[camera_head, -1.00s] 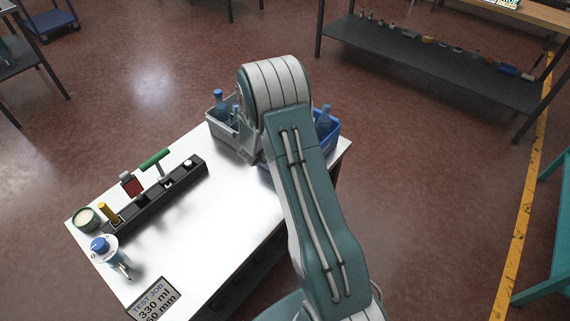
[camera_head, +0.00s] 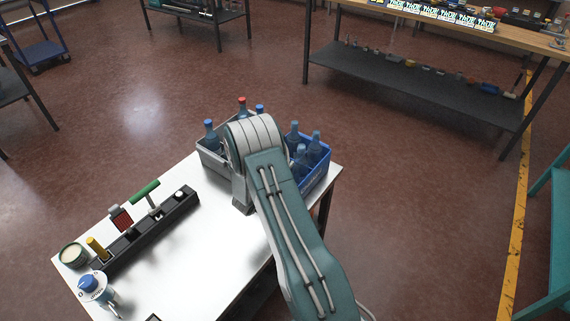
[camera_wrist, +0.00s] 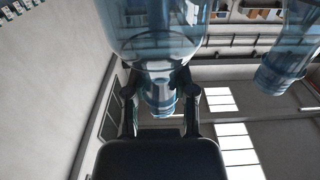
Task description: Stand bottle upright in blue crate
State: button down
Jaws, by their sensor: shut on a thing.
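The blue crate (camera_head: 318,178) stands at the table's right end, with several translucent blue bottles (camera_head: 314,150) upright in it. My arm covers its left side. In the head view my gripper is hidden behind my arm. In the wrist view my gripper (camera_wrist: 160,88) is shut on a translucent blue bottle (camera_wrist: 160,97), with a finger on each side of it. Another bottle (camera_wrist: 288,50) shows at the right.
A grey crate (camera_head: 208,162) stands left of the blue one, holding bottles with blue and red caps (camera_head: 241,101). The table's middle is clear.

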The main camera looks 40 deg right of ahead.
jog(key=shift+f, duration=0.15)
jog(key=shift+f, duration=0.45)
jog(key=shift+c, duration=2.2)
grip_release()
